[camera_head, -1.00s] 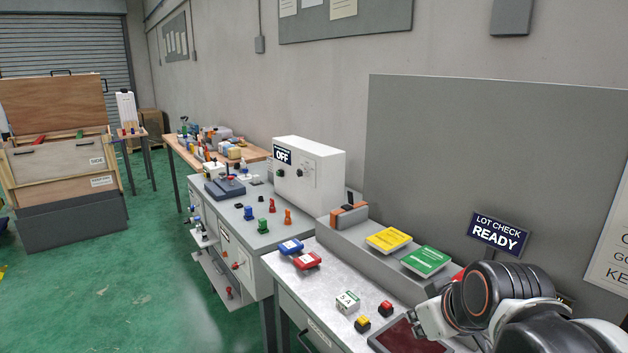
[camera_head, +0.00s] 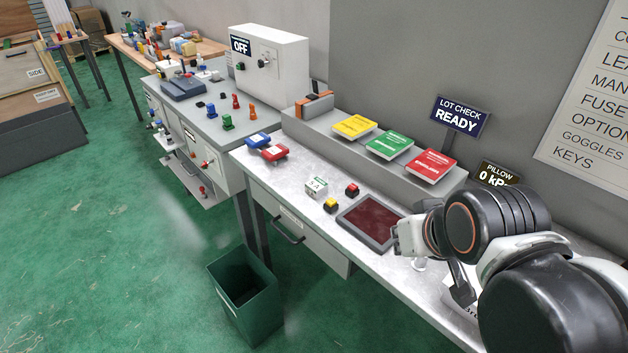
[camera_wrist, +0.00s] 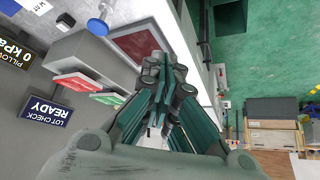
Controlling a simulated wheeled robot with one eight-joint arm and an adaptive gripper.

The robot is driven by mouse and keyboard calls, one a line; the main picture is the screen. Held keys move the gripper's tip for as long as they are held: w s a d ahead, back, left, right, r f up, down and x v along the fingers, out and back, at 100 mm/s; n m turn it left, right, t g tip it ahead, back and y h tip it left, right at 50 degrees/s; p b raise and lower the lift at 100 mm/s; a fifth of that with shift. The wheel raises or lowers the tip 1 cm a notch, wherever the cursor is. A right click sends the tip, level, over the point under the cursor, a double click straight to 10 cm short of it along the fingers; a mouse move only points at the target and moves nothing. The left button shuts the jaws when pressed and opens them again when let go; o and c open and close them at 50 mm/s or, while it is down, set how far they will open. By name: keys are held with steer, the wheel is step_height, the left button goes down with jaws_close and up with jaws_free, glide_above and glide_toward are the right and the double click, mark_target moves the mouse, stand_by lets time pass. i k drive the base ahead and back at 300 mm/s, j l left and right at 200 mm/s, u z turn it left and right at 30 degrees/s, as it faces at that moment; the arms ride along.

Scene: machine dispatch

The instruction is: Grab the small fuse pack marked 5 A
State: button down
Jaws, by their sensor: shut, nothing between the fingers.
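The small white fuse pack marked 5 A (camera_head: 317,187) stands on the grey bench top, left of the dark red pad and beside the small yellow and red buttons. In the wrist view I cannot make it out; my gripper covers the middle of that picture. My gripper (camera_wrist: 165,72) is shut with nothing held. In the head view my gripper (camera_head: 398,238) is at the right edge of the dark red pad, above the bench, to the right of the fuse pack and apart from it.
The dark red pad (camera_head: 370,222) lies between fuse pack and gripper. A yellow button (camera_head: 330,205) and a red button (camera_head: 352,190) stand close to the pack. Blue (camera_head: 257,140) and red (camera_head: 274,153) packs lie farther left. A raised grey shelf (camera_head: 300,128) runs behind. A green bin (camera_head: 245,295) stands below.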

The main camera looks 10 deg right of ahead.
mark_target(316, 187)
steer(key=j+z, duration=0.3)
steer(key=z, duration=0.2)
steer(key=j+z, duration=0.3)
steer(key=z, duration=0.15)
steer(key=j+z, duration=0.3)
steer(key=z, duration=0.2)
steer(key=k+j+z, duration=0.15)
steer(key=z, duration=0.3)
steer(key=k+j+z, duration=0.15)
steer(key=k+j, duration=0.3)
steer(key=j, duration=0.3)
steer(key=k+j+z, duration=0.15)
steer(key=k+j, duration=0.35)
steer(key=j, duration=0.15)
steer(key=k+j+z, duration=0.15)
steer(key=k+j, duration=0.4)
